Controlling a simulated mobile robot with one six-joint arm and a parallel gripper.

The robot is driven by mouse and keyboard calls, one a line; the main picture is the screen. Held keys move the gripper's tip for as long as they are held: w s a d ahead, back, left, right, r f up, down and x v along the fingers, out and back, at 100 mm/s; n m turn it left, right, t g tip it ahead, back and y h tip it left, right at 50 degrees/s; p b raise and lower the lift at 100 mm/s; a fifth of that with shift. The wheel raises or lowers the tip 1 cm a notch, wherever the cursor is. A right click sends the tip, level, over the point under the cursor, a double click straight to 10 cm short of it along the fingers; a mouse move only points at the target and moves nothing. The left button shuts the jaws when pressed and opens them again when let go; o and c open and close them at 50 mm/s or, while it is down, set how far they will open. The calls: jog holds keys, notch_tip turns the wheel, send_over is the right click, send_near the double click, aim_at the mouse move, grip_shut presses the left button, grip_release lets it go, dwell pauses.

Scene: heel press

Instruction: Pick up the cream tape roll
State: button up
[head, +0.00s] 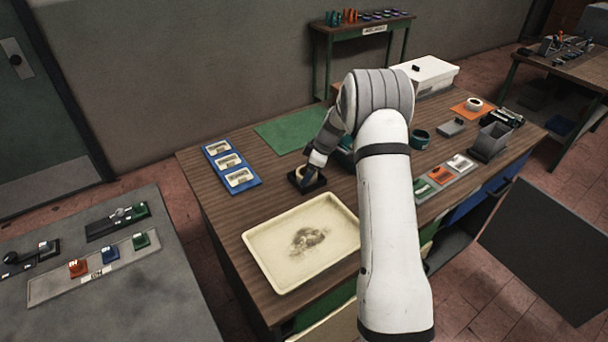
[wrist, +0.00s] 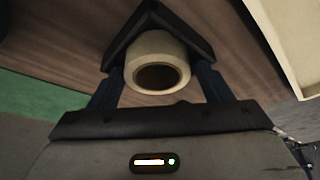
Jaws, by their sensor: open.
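The cream tape roll (wrist: 143,47) shows in the wrist view between the two dark fingers of my gripper (wrist: 160,88). My gripper is open, with one finger on each side of the roll; I cannot tell whether either finger touches it. The roll rests at a black angled holder (wrist: 122,38). In the head view my gripper (head: 306,181) is low over the wooden table, and the cream roll (head: 300,172) is partly hidden by it. The black holder (head: 318,183) shows around the gripper's tip.
A cream tray (head: 262,277) with a dark stain lies in front of my gripper. A blue board (head: 246,184) with white-labelled pieces lies to the left, and a green mat (head: 285,130) behind. An orange mat (head: 461,112) with a white roll (head: 475,102) lies far right.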

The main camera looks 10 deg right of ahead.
jog(key=shift+c, duration=0.2)
jog(key=c, duration=0.7)
notch_tip(320, 180, up, 10)
jog(key=b, duration=0.2)
jog(key=shift+r+b, duration=0.25)
jog(key=shift+b, duration=0.1)
jog(key=shift+r+p, duration=0.3)
jog(key=shift+r, duration=1)
